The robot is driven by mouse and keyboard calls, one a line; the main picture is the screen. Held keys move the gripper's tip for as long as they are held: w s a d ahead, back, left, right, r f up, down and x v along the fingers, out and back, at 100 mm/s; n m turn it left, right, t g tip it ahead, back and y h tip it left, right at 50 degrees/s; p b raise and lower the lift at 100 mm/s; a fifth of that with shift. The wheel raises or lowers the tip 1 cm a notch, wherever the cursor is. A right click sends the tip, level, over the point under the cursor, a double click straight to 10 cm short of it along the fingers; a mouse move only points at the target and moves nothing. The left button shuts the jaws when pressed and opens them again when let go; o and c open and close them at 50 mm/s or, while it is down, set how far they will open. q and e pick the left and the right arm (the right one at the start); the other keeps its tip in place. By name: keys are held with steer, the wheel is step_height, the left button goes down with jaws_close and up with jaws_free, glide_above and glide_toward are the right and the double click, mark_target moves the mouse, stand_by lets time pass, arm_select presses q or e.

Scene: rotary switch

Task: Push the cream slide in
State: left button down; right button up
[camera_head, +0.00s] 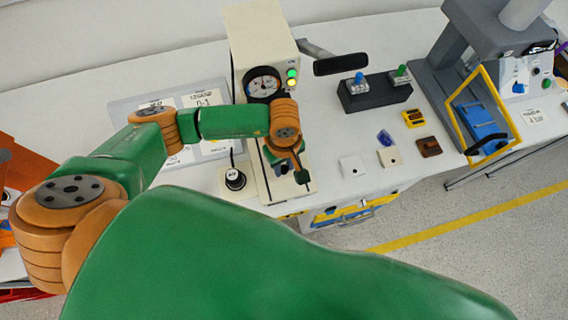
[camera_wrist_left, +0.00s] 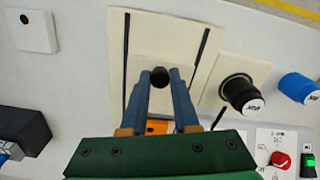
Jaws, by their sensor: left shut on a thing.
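The cream slide (camera_wrist_left: 165,48) lies between two dark slots in a cream base plate (camera_wrist_left: 202,72) in the left wrist view. A dark round knob (camera_wrist_left: 160,77) stands on the slide. My left gripper (camera_wrist_left: 160,84) has its two blue-grey fingers on either side of this knob and is shut on it. In the head view my left gripper (camera_head: 300,173) is over the base plate (camera_head: 270,188), in front of the cream machine (camera_head: 262,45), and hides much of the slide. My right gripper is in neither view.
A black knob with a white cap (camera_head: 235,179) stands left of the base plate. To the right lie a white square piece (camera_head: 351,166), a cream piece (camera_head: 390,157) and a brown block (camera_head: 428,146). A black box with switches (camera_head: 375,95) is behind them.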

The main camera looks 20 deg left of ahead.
arm_select(q)
steer(key=w+b, duration=0.1)
steer(key=w+a+b, duration=0.2)
steer(key=shift+w+a+f, duration=0.1)
steer(key=shift+f, duration=0.15)
steer(key=shift+w+a+r, duration=0.1)
steer(key=shift+r, duration=0.2)
steer(key=c, duration=0.8)
jaws_free()
steer(key=shift+o, duration=0.7)
steer(key=shift+w+a, duration=0.1)
